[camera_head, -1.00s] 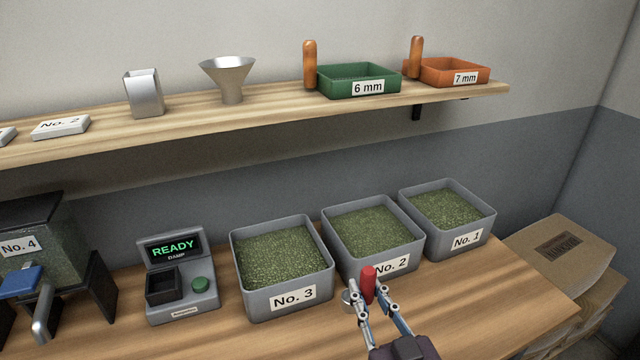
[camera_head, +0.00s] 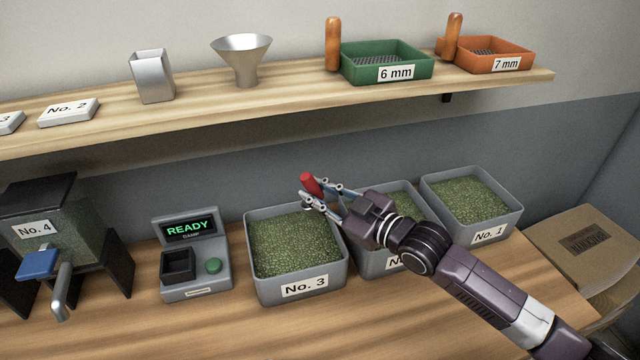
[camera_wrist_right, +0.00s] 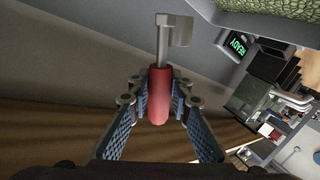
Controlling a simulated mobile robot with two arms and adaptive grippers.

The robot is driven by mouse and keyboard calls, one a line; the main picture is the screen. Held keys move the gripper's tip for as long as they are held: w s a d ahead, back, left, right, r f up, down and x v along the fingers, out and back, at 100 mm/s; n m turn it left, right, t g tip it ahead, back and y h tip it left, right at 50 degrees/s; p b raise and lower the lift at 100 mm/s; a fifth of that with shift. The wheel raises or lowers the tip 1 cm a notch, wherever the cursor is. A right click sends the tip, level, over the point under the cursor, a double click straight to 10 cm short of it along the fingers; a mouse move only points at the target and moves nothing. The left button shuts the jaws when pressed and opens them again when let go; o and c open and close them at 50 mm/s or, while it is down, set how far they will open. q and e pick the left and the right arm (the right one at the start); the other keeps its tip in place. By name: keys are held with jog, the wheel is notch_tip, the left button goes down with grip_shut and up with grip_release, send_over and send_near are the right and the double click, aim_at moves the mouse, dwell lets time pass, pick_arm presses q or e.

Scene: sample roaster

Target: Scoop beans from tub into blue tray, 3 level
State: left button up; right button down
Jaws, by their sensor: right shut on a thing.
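My right gripper (camera_head: 325,192) is shut on the red handle (camera_head: 311,184) of a scoop, held above the right side of the No. 3 tub (camera_head: 300,290). In the right wrist view the gripper's fingers (camera_wrist_right: 160,92) clasp the red handle (camera_wrist_right: 159,105); a metal shaft leads to the small scoop head (camera_wrist_right: 181,31). I cannot tell whether the head holds beans. Green beans (camera_head: 290,248) fill much of the No. 3 tub. The No. 2 tub (camera_head: 372,272) is partly behind my arm; the No. 1 tub (camera_head: 455,228) stands right of it. No blue tray is identifiable. My left gripper is out of view.
A moisture meter (camera_head: 190,262) reading READY stands left of the tubs. Further left is the No. 4 hopper (camera_head: 85,225) with a blue part. The shelf (camera_head: 300,100) above holds a funnel (camera_head: 241,62), a metal cup (camera_head: 152,78) and green and orange sieves (camera_head: 385,62).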

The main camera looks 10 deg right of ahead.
jog(key=shift+w+d+r, duration=0.1)
jog(key=shift+w+d, duration=0.2)
jog(key=shift+d, duration=0.05)
jog(key=shift+s+a+f+n+b, duration=0.15)
jog(key=shift+f+b, duration=0.25)
jog(key=shift+f, duration=0.2)
jog(key=shift+a+f+n+b, duration=0.2)
jog(key=shift+f+b, duration=0.25)
jog(key=shift+f, duration=0.2)
jog(key=shift+s+a+f+n+b, duration=0.15)
jog(key=shift+f+b, duration=0.25)
jog(key=shift+f, duration=0.2)
notch_tip(320, 180, down, 9)
jog(key=a+n+h+b, duration=0.1)
jog(key=a+n+b, duration=0.15)
jog(key=b, duration=0.55)
pick_arm(q)
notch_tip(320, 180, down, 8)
jog(key=p, duration=0.2)
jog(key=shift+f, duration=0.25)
pick_arm(e)
jog(key=shift+s+a+r+m+y, duration=0.1)
jog(key=shift+s+r+m+y, duration=0.15)
jog(key=shift+r+m, duration=0.6)
jog(key=shift+s+a+r+m+y, duration=0.1)
jog(key=shift+r+m+y, duration=0.2)
jog(key=shift+r+m, duration=0.55)
jog(key=shift+s+r+m+y, duration=0.25)
jog(key=shift+r+m, duration=0.25)
jog(key=shift+m, duration=0.65)
